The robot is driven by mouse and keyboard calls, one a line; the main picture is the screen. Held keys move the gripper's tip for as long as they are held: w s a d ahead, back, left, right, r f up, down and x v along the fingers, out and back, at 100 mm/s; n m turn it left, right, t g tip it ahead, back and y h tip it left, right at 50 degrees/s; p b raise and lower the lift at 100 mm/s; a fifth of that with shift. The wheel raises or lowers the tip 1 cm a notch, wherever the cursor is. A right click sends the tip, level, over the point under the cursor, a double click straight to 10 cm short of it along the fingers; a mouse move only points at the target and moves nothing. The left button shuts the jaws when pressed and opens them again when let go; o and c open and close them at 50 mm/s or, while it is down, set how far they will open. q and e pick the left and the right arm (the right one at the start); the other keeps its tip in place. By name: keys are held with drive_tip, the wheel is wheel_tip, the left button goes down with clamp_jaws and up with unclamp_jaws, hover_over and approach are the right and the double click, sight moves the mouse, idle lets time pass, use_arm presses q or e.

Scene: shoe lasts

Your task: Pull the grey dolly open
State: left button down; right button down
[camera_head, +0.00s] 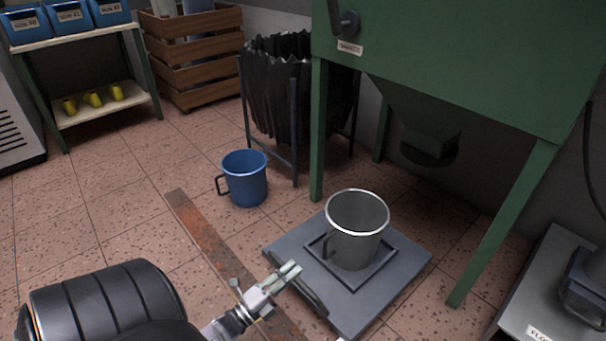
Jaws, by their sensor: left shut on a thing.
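The grey dolly (385,297) is a flat square platform on the floor, partly under the green machine. A metal mug-shaped container (357,230) with a side handle stands upright in the raised frame on top of it. A dark bar handle (312,297) runs along the dolly's left edge. My left gripper (290,270) reaches in from the lower left and is shut at the upper end of this handle. Its fingertips partly hide the grip. My right gripper is not in view.
The green machine (470,65) stands on legs, one on either side of the dolly. A blue mug (245,178) stands on the floor to the left. A rusty strip (205,239) crosses the tiles. A grey unit (550,285) is at lower right.

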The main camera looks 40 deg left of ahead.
use_arm(q)
drive_tip(key=shift+v, duration=1.4)
drive_tip(key=shift+r, duration=0.15)
drive_tip(key=c, duration=1.6)
unclamp_jaws()
drive_tip(key=shift+o, duration=0.2)
drive_tip(key=v, duration=1.2)
drive_tip(key=shift+r, duration=0.1)
